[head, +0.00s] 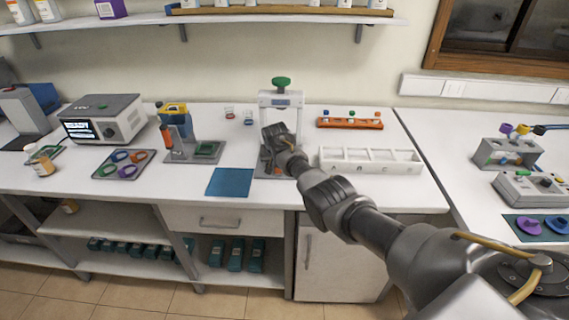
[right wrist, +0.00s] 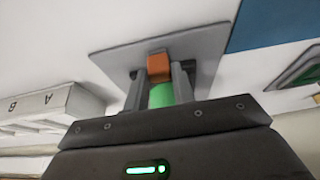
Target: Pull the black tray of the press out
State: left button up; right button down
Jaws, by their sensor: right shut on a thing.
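The press (head: 280,102), a white frame with a green knob on top, stands upright on the table. My right gripper (head: 270,150) is in front of it, low over its grey base plate (head: 263,175), and hides much of its lower part. In the right wrist view my right gripper's fingers (right wrist: 160,85) are shut on a small orange piece (right wrist: 158,67) over a grey plate (right wrist: 113,62). A green part shows between the fingers. I cannot make out the black tray apart from the plate. My left gripper is not in view.
A blue mat (head: 230,182) lies left of the press, and a white compartment tray (head: 370,170) stands close on its right. An orange rack (head: 349,123) is behind that tray. A device on a grey base (head: 178,157) stands further left. The table's front edge is near.

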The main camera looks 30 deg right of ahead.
jog(key=shift+s+a, duration=0.15)
jog(key=shift+s, duration=0.2)
jog(key=shift+f, duration=0.2)
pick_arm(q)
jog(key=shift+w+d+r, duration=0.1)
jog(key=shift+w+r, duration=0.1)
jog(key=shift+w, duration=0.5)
pick_arm(e)
jog(key=shift+a, duration=0.1)
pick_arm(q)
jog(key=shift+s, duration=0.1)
pick_arm(e)
jog(key=shift+s, duration=0.1)
jog(key=c, duration=1.5)
grip_release()
jog(key=o, duration=0.3)
jog(key=shift+a+r, duration=0.1)
jog(key=shift+r, duration=0.05)
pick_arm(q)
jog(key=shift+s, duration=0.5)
pick_arm(e)
jog(key=shift+o, duration=0.2)
jog(key=shift+r, duration=0.15)
